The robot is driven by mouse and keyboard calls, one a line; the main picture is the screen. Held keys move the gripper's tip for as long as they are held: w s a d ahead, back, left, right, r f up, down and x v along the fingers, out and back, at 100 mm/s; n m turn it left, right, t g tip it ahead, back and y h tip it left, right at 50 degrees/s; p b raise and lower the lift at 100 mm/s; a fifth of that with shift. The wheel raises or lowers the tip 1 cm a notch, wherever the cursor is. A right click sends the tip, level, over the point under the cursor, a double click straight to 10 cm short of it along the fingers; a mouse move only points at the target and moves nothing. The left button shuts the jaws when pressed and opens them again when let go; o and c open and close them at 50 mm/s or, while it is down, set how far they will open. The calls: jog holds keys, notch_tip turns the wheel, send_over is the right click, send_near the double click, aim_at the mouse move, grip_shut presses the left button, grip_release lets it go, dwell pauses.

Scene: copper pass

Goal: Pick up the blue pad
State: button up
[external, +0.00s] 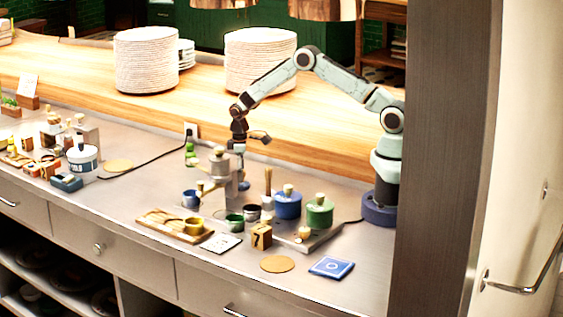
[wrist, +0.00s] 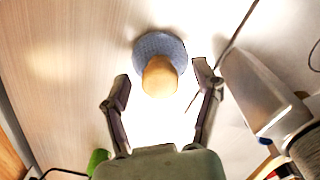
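My gripper (external: 238,148) points down over the counter, behind a grey stand. In the wrist view my gripper (wrist: 163,82) has its two fingers spread wide with nothing clamped. A round blue-grey pad (wrist: 153,43) with a pale wooden knob (wrist: 160,76) shows ahead, between and just beyond the fingertips; I cannot tell its exact distance. I cannot make out this pad in the external view, where the stand hides the space under the gripper. A flat blue square with a white design (external: 332,267) lies at the front right of the counter, away from my gripper.
The grey stand (external: 219,165) is close in front of my gripper. Blue (external: 288,207) and green (external: 319,213) lidded pots stand to its right. A wooden tray (external: 160,226) lies in front. A cable runs along the counter. Plate stacks (external: 146,62) stand on the wooden shelf behind.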

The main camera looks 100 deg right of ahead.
grip_shut()
